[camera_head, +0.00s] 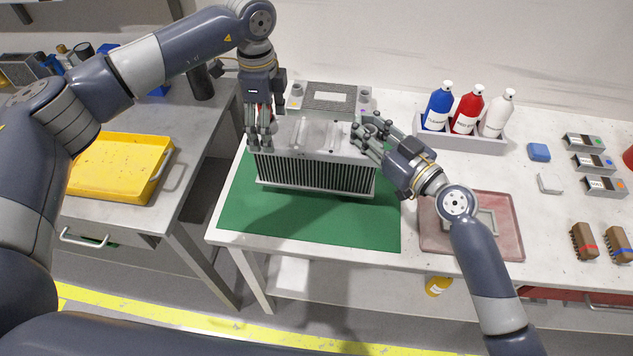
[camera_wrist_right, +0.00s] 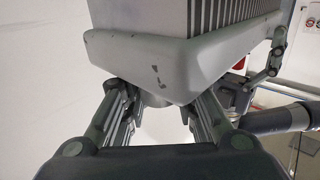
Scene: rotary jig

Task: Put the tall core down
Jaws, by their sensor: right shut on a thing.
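The tall core (camera_head: 318,174) is a metal block with dark upright fins and pale plates at top and bottom. It is upright over the green mat (camera_head: 300,226); I cannot tell whether its base touches the mat. My right gripper (camera_head: 366,138) is shut on the core's upper right end. The right wrist view shows the core's scuffed pale end plate (camera_wrist_right: 175,55) and a lug between the fingers (camera_wrist_right: 160,105). My left gripper (camera_head: 260,140) is at the upper left end, fingers pointing down; its grip on the core is unclear.
A grey fixture (camera_head: 330,97) stands behind the core. A bottle rack (camera_head: 460,142) is at the back right. A red tray (camera_head: 436,242) lies right of the mat, beneath my right arm. A yellow tray (camera_head: 118,165) is on the left bench. The mat's front strip is bare.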

